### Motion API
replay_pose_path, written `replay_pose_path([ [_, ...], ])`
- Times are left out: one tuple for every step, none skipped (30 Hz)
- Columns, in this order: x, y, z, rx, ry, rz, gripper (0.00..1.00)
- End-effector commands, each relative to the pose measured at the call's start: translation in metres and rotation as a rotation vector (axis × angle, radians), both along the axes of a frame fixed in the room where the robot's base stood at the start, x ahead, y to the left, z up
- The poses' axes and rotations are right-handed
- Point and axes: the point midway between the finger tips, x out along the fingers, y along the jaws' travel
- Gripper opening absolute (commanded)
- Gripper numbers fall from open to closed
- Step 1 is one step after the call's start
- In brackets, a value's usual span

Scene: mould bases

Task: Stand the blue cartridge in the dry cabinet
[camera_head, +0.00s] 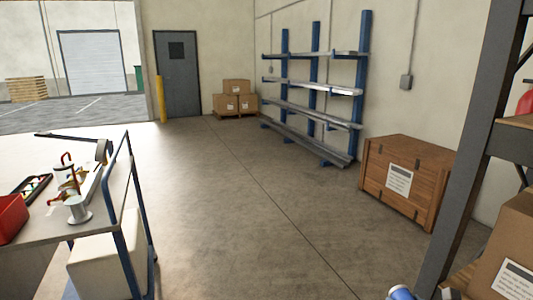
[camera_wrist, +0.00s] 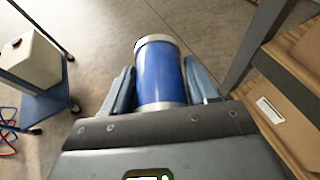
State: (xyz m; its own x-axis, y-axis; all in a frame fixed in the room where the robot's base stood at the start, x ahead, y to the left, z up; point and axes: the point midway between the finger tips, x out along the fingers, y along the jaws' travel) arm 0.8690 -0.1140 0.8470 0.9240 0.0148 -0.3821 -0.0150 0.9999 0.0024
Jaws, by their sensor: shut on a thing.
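My gripper (camera_wrist: 162,92) shows in the wrist view, with its fingers shut on the two sides of the blue cartridge (camera_wrist: 161,75). The cartridge is a blue cylinder with silvery end bands, and its far end points away from the gripper. In the head view a small blue and silver part of the cartridge (camera_head: 401,293) shows at the bottom edge; the gripper is mostly out of that view. The cartridge is held clear of the floor. I see no dry cabinet in either view.
A shelving upright (camera_head: 468,165) and a cardboard box (camera_head: 507,255) are close at the right. A wooden crate (camera_head: 405,182) stands by the wall. The middle floor is clear.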

Motion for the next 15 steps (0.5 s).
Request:
replay_pose_path([
  [-0.017, 0.018, -0.018, 0.004, 0.007, 0.008, 0.17],
  [-0.025, 0.027, -0.026, 0.004, 0.007, 0.009, 0.17],
  [-0.036, 0.039, -0.037, 0.002, 0.006, 0.011, 0.17],
  [-0.045, 0.047, -0.043, 0.003, 0.005, 0.012, 0.17],
  [-0.053, 0.056, -0.050, 0.003, 0.006, 0.012, 0.17],
  [-0.063, 0.066, -0.057, 0.002, 0.005, 0.010, 0.17],
  [-0.070, 0.073, -0.063, 0.002, 0.005, 0.008, 0.17],
  [-0.077, 0.079, -0.067, 0.001, 0.003, 0.005, 0.17],
  [-0.085, 0.088, -0.072, 0.001, 0.003, 0.003, 0.17],
  [-0.090, 0.092, -0.076, 0.000, 0.003, -0.001, 0.17],
  [-0.095, 0.097, -0.078, 0.001, 0.002, -0.004, 0.17],
  [-0.100, 0.102, -0.082, -0.001, 0.002, -0.007, 0.17],
  [-0.104, 0.105, -0.083, -0.001, 0.001, -0.009, 0.17],
  [-0.106, 0.108, -0.085, -0.001, 0.000, -0.013, 0.17],
  [-0.109, 0.110, -0.086, 0.000, 0.000, -0.014, 0.17],
])
